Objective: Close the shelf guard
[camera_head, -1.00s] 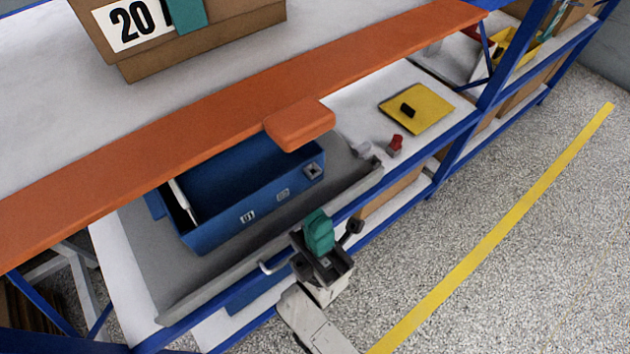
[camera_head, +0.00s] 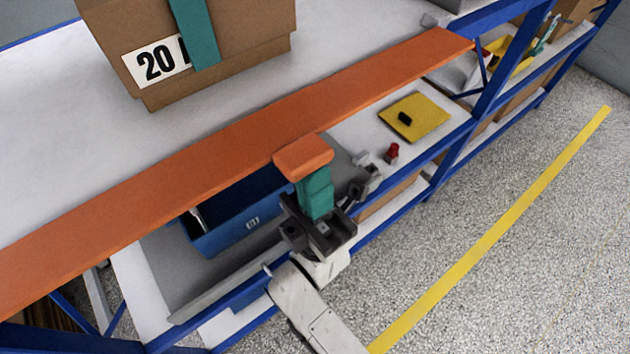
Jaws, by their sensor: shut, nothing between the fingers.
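The shelf guard, seen as a long orange bar (camera_head: 210,175), runs diagonally along the front of the upper white shelf. An orange handle block (camera_head: 304,156) sticks out from its front edge near the middle. My gripper (camera_head: 313,178) has teal fingers, shut and empty, pointing up right at the handle's underside. The handle hides the fingertips, and I cannot tell whether they touch it. The gripper stands in front of the lower shelf and hides part of the blue bin there.
A blue bin (camera_head: 222,236) sits on the lower shelf below the bar. A cardboard box (camera_head: 215,75) stands on the upper shelf. A yellow pad (camera_head: 415,117) and a small red object (camera_head: 392,152) lie to the right. The speckled floor (camera_head: 540,260) is clear.

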